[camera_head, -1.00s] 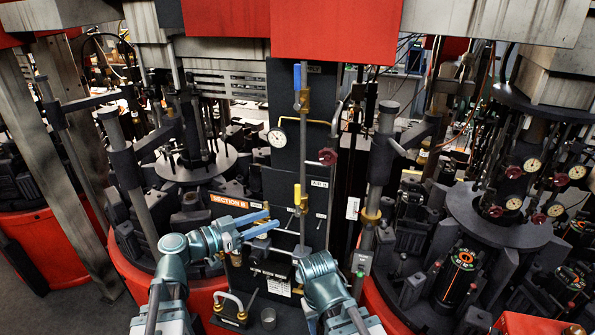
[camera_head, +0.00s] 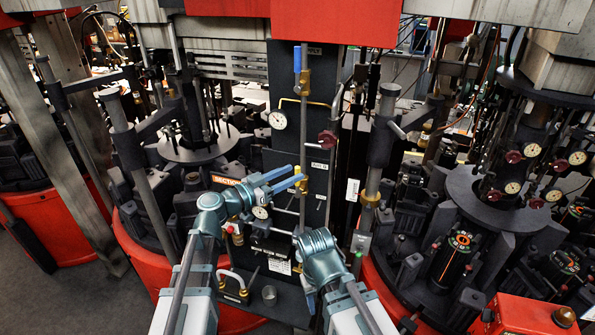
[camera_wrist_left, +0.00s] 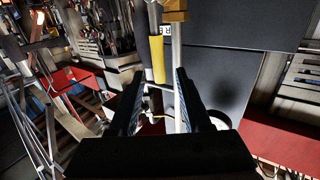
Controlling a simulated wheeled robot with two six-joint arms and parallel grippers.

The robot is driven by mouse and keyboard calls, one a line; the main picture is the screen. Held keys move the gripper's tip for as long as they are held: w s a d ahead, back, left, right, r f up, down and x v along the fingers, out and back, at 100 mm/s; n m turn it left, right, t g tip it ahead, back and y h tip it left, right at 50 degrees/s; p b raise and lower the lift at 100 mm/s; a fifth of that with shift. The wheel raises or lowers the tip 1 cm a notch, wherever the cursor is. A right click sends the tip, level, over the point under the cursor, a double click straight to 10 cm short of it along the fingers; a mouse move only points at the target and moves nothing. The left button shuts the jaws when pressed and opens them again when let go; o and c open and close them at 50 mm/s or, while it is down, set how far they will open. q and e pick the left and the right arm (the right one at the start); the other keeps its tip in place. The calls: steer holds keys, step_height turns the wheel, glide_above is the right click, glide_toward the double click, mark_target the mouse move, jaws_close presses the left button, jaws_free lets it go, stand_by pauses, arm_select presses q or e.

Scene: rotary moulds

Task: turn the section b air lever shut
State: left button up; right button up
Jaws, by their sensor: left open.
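The section B air lever is a yellow handle on a brass valve (camera_head: 303,184), on the vertical grey pipe by the "AIR B" label (camera_head: 318,167). My left gripper (camera_head: 296,176) is open, its blue fingers reaching right to the valve and partly covering it. In the left wrist view the yellow lever (camera_wrist_left: 157,60) lies along the pipe, with its free end toward the space between the open fingers (camera_wrist_left: 160,78). The fingers do not close on it; I cannot tell whether they touch it.
A blue-handled valve (camera_head: 301,62) sits higher on the same pipe. A pressure gauge (camera_head: 278,120) is left of it and a dark red round knob (camera_head: 327,139) right of it. Round mould tables (camera_head: 184,150) with posts stand on both sides.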

mark_target(297, 171)
arm_select(q)
steer(key=shift+x, duration=1.55)
jaws_close()
